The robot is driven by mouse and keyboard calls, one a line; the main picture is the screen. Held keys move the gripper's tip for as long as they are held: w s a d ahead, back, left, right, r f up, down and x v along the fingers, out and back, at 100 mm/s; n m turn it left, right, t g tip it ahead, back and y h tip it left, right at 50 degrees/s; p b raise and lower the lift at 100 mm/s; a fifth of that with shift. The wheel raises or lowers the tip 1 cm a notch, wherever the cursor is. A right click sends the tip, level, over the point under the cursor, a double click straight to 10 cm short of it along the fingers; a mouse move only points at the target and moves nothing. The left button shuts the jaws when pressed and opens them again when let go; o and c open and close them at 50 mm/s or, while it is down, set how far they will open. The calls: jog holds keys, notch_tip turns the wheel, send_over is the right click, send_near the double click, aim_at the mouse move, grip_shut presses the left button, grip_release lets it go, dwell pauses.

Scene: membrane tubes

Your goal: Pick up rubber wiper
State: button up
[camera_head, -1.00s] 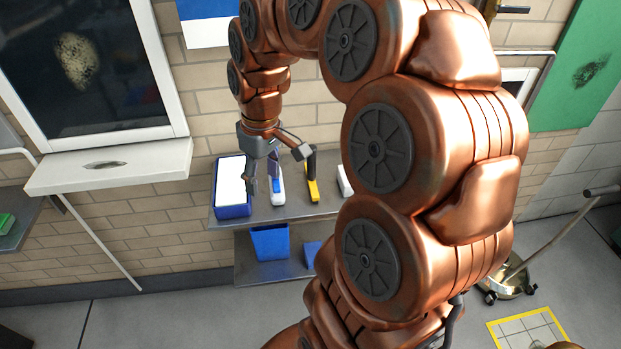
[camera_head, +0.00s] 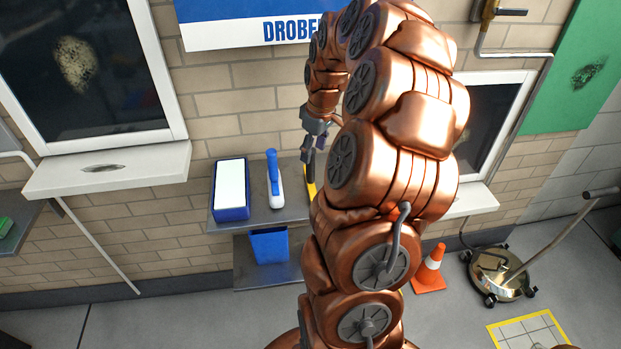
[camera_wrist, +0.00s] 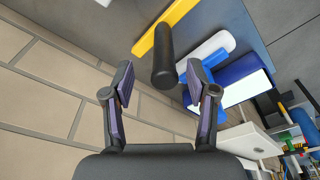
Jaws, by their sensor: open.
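The handle sticks out toward the camera. My gripper (camera_wrist: 158,80) is open, its fingertips on either side of the handle's near end, with nothing held. In the head view my gripper (camera_head: 308,160) is partly hidden by my arm, above the shelf.
The grey shelf (camera_head: 250,222) also bears a blue-and-white brush-like tool (camera_head: 274,183) and a blue tray with a white top (camera_head: 231,190), both left of the wiper. A blue bin (camera_head: 269,246) stands on the lower shelf. A brick wall (camera_head: 262,100) is close behind.

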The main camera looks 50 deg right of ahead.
aim_at(310, 170)
jog(key=f, duration=0.1)
jog(key=f+p, duration=0.1)
jog(key=f, duration=0.1)
jog(key=w+f, duration=0.1)
jog(key=shift+a+f, duration=0.3)
jog(key=shift+f, duration=0.05)
jog(key=shift+c, duration=0.2)
grip_shut()
dwell(0.3)
